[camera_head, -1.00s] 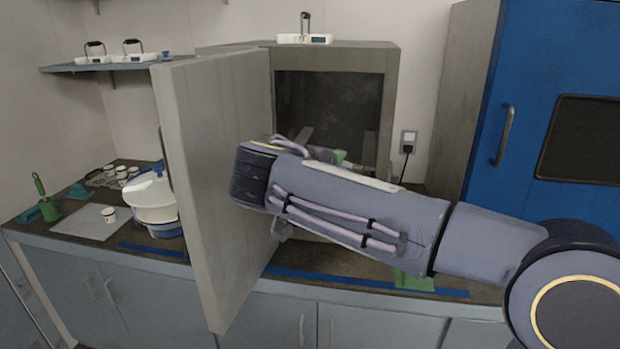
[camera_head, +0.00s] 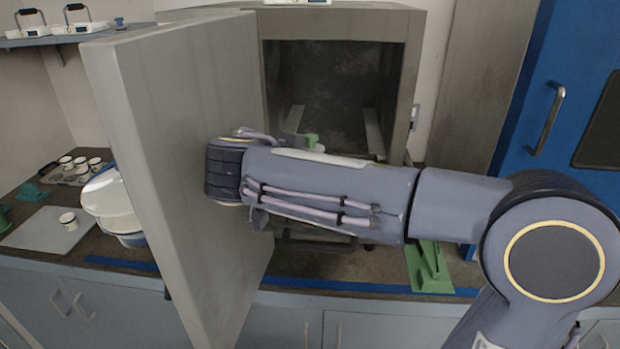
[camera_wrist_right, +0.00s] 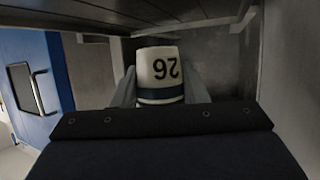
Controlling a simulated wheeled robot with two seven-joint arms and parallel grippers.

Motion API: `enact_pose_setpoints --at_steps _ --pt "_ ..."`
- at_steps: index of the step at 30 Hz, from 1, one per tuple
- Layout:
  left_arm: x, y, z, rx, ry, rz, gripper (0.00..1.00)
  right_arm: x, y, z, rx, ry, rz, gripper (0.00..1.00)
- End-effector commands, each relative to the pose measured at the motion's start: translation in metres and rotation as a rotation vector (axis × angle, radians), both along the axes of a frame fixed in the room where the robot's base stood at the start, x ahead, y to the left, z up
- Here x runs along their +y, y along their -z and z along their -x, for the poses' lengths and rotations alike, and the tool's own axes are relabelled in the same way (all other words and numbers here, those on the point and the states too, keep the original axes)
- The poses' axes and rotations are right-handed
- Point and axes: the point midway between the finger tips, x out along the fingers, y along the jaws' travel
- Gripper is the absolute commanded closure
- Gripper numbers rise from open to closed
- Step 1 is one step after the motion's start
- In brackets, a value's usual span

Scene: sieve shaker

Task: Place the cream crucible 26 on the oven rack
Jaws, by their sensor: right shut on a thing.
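The cream crucible 26 (camera_wrist_right: 158,68) shows in the right wrist view, with a dark band and its number appearing upside down. My right gripper (camera_wrist_right: 160,82) is shut on it, one grey finger at each side. In the head view my right arm reaches left across the oven front; the gripper and crucible are hidden there. The oven (camera_head: 418,60) stands open, with two pale rails visible inside. A slatted surface, seemingly the oven rack (camera_wrist_right: 165,14), shows at the top of the wrist view, apart from the crucible. My left gripper is not in view.
The open oven door (camera_head: 185,150) stands just left of my right wrist. A blue cabinet (camera_head: 540,60) stands at the right. A green stand (camera_head: 428,270) is on the counter below my arm. Several cups (camera_head: 80,163) and a white bowl (camera_head: 105,195) are left of the door.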

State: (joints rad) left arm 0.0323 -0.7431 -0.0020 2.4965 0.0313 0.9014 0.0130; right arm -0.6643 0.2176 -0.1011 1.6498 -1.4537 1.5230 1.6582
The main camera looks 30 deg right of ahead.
Motion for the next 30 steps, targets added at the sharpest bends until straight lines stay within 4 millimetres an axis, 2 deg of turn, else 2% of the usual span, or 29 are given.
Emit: enact_pose_setpoints --at_steps 10,19,25,26,30 --pt "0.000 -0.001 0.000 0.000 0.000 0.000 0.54 0.000 0.041 0.000 0.001 0.000 0.002 0.95" --pt "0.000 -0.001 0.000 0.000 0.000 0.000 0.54 0.000 0.044 0.000 -0.002 0.001 0.000 0.95" --pt "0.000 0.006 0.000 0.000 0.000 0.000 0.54 0.000 0.049 0.000 -0.002 0.001 0.000 0.95" --pt "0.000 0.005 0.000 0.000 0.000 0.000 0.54 0.000 0.048 0.000 -0.001 0.000 -0.001 0.58" --pt "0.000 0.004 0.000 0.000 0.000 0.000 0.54 0.000 0.047 0.000 -0.001 0.000 -0.001 0.40"
